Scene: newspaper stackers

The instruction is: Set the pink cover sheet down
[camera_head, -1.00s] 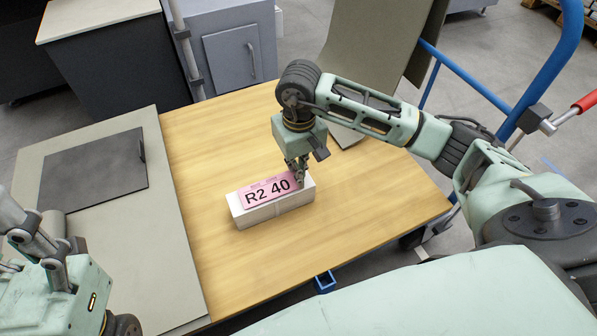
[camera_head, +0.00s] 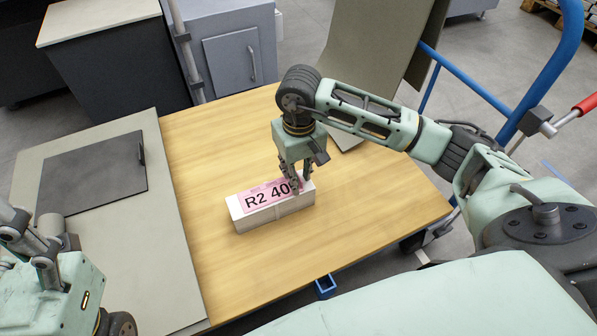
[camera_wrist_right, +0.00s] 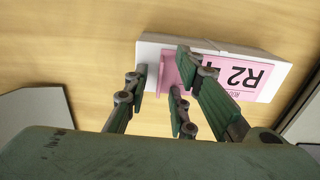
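The pink cover sheet (camera_head: 264,197), marked "R2 40", lies on top of a white bundle (camera_head: 274,212) on the wooden table. My right gripper (camera_head: 294,192) is over the bundle's right end, pointing down. In the right wrist view its fingers (camera_wrist_right: 162,80) stand apart, either side of the sheet's raised pink end tab (camera_wrist_right: 168,72). The fingers do not appear closed on it. They hide part of the sheet's printing. My left gripper (camera_head: 30,234) is at the lower left, partly cut off by the picture edge; its fingertips are not clear.
The wooden table top (camera_head: 330,225) is clear around the bundle. A grey-green board (camera_head: 120,230) with a dark panel (camera_head: 95,175) lies at left. A blue cart rail (camera_head: 545,75) stands at right, and a grey cabinet (camera_head: 235,60) behind.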

